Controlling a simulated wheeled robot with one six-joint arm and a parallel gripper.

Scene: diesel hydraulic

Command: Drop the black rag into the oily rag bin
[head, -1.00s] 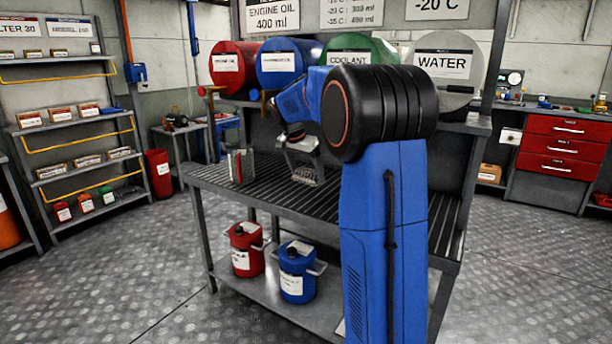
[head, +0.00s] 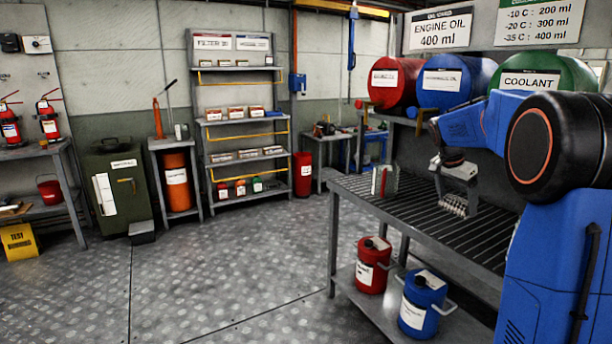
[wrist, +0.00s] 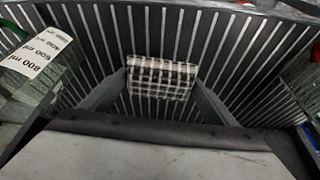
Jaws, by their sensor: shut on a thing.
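A black-and-white checked cloth, apparently the black rag (wrist: 162,78), is between the two fingers of my gripper (wrist: 161,90) in the wrist view. The gripper is shut on it. In the head view my gripper (head: 455,190) is low over the slatted bench, and the rag is too small there to make out clearly. The oily rag bin cannot be named for certain, as the labels are unreadable. A green lidded bin with a pedal (head: 112,195) stands at the left, and a red bin (head: 303,175) stands by the back wall.
The slatted bench (head: 348,190) is under my gripper, with a clear jug (head: 385,181) beside it. Red (head: 372,266) and blue (head: 421,304) cans stand on its lower shelf. An orange drum (head: 177,184) and a shelf rack stand at the back. The floor between is open.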

